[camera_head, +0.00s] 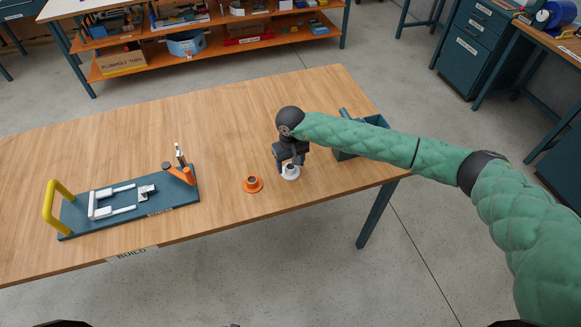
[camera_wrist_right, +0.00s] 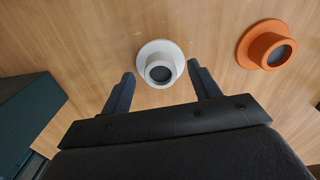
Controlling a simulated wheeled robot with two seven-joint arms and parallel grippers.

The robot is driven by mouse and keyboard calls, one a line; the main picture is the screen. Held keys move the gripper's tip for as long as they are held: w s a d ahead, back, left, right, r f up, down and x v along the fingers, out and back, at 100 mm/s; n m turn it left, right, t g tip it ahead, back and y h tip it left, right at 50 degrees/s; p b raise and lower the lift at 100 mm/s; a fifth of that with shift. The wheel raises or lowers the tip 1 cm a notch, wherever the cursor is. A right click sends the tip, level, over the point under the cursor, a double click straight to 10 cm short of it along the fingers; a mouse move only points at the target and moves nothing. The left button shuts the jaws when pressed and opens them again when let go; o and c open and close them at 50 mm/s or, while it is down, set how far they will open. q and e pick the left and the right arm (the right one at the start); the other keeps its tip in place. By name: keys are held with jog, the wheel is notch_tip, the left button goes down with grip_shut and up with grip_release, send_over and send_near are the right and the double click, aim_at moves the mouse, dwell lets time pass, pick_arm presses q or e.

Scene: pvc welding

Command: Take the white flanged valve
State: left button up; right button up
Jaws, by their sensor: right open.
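The white flanged valve (camera_head: 290,172) stands on the wooden table, flange down, near the front edge. In the right wrist view the valve (camera_wrist_right: 159,64) lies just ahead of and between the two fingertips. My right gripper (camera_head: 289,164) is over the valve, pointing down, with its fingers apart. In the right wrist view the open gripper (camera_wrist_right: 160,78) has a finger on either side of the valve, with gaps showing. I cannot tell whether the fingertips reach down to its height. My left gripper is not in view.
An orange flanged piece (camera_head: 253,184) stands just left of the valve. A blue fixture board (camera_head: 180,201) with a yellow handle is at the left. Bare table lies between board and orange piece.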

jog(key=shift+f, duration=0.3)
jog(key=c, duration=1.1)
jog(key=shift+o, duration=0.2)
jog(key=shift+r, duration=0.1)
